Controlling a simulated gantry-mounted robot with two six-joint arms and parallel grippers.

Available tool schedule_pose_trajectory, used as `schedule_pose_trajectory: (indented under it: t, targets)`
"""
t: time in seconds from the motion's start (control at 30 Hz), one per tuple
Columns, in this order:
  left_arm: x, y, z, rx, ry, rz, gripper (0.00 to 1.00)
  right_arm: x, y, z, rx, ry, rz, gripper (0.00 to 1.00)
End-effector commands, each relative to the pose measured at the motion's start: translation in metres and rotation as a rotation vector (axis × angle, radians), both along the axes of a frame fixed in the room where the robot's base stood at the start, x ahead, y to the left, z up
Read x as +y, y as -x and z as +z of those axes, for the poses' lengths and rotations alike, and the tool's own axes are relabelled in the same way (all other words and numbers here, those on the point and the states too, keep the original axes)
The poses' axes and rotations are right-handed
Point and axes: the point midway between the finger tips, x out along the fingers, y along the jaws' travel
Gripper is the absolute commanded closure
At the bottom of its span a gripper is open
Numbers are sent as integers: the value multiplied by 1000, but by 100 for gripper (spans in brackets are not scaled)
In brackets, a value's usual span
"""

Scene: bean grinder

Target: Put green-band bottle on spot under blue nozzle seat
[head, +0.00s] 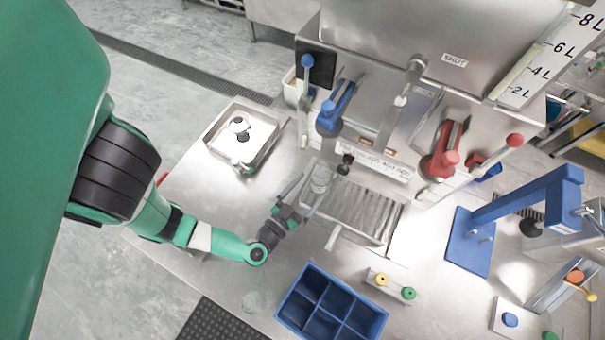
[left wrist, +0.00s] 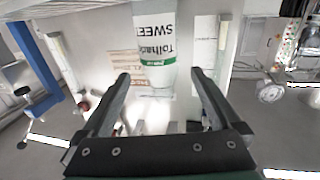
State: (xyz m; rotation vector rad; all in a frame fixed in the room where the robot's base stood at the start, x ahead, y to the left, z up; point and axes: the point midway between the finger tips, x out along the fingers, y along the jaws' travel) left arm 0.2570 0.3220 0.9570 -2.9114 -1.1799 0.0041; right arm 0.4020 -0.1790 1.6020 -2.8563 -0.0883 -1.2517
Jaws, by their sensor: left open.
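The green-band bottle (head: 321,178) is a small clear-white bottle at the left end of the metal drip tray. In the picture it stands below the blue nozzle seat (head: 331,122) on the machine front. My left gripper (head: 306,188) is open, with its fingers at the bottle's two sides. In the left wrist view the bottle (left wrist: 155,50) shows a white label and a green band between the parted fingertips (left wrist: 160,76), with gaps on both sides. Its base and the spot beneath are too small to make out. My right gripper is not in view.
The drip tray (head: 372,208) runs right toward the red nozzle seat (head: 442,158). A square metal tray (head: 213,147) with a white item stands to the left. A blue divided crate (head: 300,290) and a yellow-and-green-capped holder (head: 394,286) stand in front. A blue stand (head: 470,245) is at right.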

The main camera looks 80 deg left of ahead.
Motion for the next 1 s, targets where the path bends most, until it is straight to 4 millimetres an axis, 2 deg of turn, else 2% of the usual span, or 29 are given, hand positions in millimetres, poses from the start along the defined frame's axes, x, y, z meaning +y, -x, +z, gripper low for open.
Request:
schedule_pose_trajectory:
  t: [0.1, 0.27, 0.8, 0.9, 0.97, 1.0]
  targets:
    - [-12, 8, 0, -1, 1, -10, 3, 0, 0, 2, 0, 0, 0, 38]
    - [-20, 18, 0, -1, 1, -6, 3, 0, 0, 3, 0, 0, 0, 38]
    - [-22, 24, 0, 0, 0, 0, 3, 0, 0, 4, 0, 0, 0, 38]
    - [-31, 13, 5, -31, 22, -23, 3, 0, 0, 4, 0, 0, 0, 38]
    - [-46, -7, 17, -90, 60, -67, 3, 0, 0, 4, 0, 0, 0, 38]
    - [-61, -26, 30, -149, 94, -113, 3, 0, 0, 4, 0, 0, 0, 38]
